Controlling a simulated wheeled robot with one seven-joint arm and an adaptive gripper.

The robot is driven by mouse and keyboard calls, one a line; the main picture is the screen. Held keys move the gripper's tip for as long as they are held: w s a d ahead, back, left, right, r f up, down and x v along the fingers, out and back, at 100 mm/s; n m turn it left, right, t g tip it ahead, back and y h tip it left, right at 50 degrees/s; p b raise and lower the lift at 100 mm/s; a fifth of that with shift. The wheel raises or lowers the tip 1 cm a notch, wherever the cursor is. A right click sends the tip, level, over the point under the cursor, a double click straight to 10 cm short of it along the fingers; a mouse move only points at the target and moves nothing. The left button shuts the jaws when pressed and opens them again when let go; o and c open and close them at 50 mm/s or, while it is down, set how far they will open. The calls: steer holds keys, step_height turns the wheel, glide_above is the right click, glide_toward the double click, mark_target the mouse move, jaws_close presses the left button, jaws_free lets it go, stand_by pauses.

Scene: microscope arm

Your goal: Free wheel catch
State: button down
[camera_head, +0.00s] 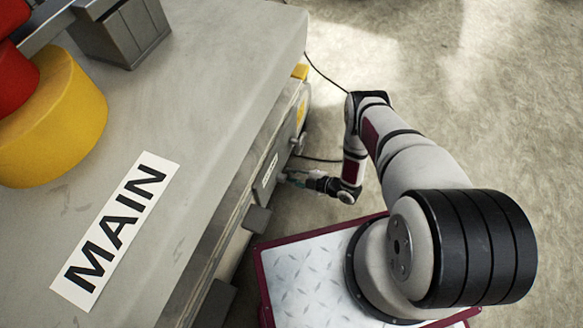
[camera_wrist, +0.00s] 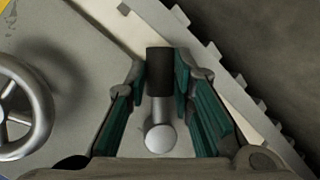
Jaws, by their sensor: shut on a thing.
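In the wrist view a small catch (camera_wrist: 160,59) with a dark square-ended block, a short metal stem and a pale ball knob (camera_wrist: 160,138) stands between my fingers. My gripper (camera_wrist: 161,76) has teal-padded fingers, shut on the catch with their tips at the dark block. A grey metal handwheel (camera_wrist: 15,108) is at the left edge, apart from my fingers and partly cut off. In the head view my gripper (camera_head: 287,178) reaches the side of the bench-like machine, and the catch is too small to make out there.
A toothed metal strip (camera_wrist: 225,75) runs diagonally right of my fingers. In the head view the grey top (camera_head: 200,120) carries a "MAIN" label (camera_head: 115,228), a yellow and red button (camera_head: 50,120) and a grey box (camera_head: 125,32). Dark cables lie near my arm. Open floor (camera_head: 480,110) is at right.

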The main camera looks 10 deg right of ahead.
steer(key=shift+s+f, duration=0.1)
stand_by(0.4)
steer(key=c, duration=1.4)
jaws_free()
steer(key=v, duration=1.2)
steer(key=shift+d, duration=0.1)
